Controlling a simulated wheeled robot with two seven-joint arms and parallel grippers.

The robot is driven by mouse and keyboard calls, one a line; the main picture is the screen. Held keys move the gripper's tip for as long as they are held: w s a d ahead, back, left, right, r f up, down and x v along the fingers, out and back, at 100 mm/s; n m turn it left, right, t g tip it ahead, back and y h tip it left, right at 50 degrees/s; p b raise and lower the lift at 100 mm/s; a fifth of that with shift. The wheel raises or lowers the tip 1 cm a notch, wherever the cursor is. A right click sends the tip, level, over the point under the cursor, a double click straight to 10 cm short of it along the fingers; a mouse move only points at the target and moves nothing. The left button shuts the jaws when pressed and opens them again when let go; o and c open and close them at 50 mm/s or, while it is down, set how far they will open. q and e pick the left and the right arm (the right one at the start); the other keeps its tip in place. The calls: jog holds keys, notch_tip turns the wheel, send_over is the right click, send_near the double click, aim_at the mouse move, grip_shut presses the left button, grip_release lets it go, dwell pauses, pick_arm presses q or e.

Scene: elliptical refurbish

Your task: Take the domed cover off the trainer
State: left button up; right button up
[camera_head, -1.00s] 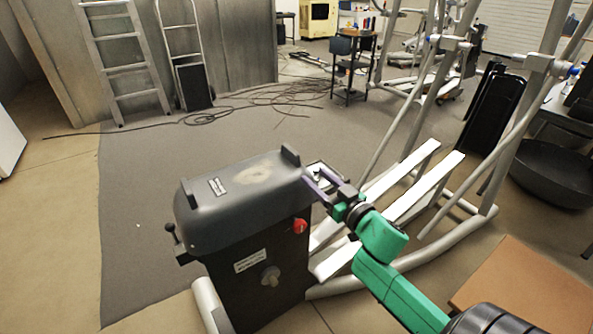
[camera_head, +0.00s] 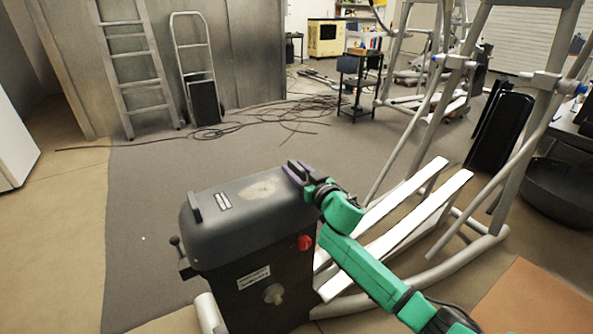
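The trainer's domed cover (camera_head: 238,222) is dark grey with a worn tan patch on top. It sits on the black housing (camera_head: 275,290) of the trainer. An upright handle (camera_head: 195,207) stands at its left end. My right gripper (camera_head: 299,171) is at the handle on the cover's right end, with its dark purple fingers around or against that handle. The fingers largely hide the handle, and I cannot tell whether they are closed on it. My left gripper is not in view.
A red knob (camera_head: 304,242) and a lever (camera_head: 177,243) stick out from the housing. White foot rails (camera_head: 400,215) and grey tubes stand to the right. Cables (camera_head: 290,112) lie on the floor behind. The grey mat (camera_head: 145,220) at left is clear.

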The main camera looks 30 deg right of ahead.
grip_shut()
dwell(1.1)
dwell(0.3)
jog(key=shift+f, duration=0.1)
dwell(1.3)
